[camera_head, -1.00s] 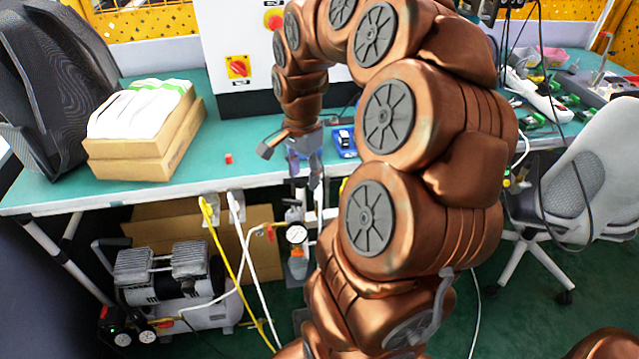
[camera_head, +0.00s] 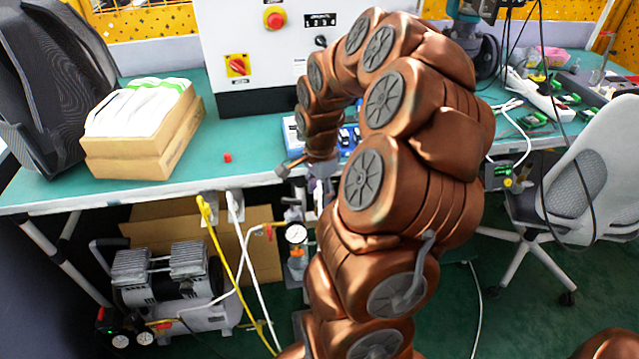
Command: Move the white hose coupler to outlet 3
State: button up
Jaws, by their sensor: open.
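A white hose (camera_head: 240,235) hangs from a bracket at the table's front edge, beside a yellow hose (camera_head: 212,235). Its upper end, at the bracket, is too small to make out clearly. My gripper (camera_head: 306,188) is open at the front edge, right of both hoses and above the pressure gauge (camera_head: 296,234). A small white upright piece (camera_head: 319,194) shows by its fingers; I cannot tell whether this is the white coupler. The fingers are partly hidden by my wrist and arm. I cannot read any outlet number; outlet 3 cannot be picked out.
An air compressor (camera_head: 172,285) stands under the table. A control cabinet (camera_head: 225,60) stands behind. A grey chair (camera_head: 580,180) is at right. My arm hides the middle.

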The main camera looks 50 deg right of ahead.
jog(key=shift+f, duration=0.15)
jog(key=shift+c, duration=0.3)
grip_shut()
dwell(0.4)
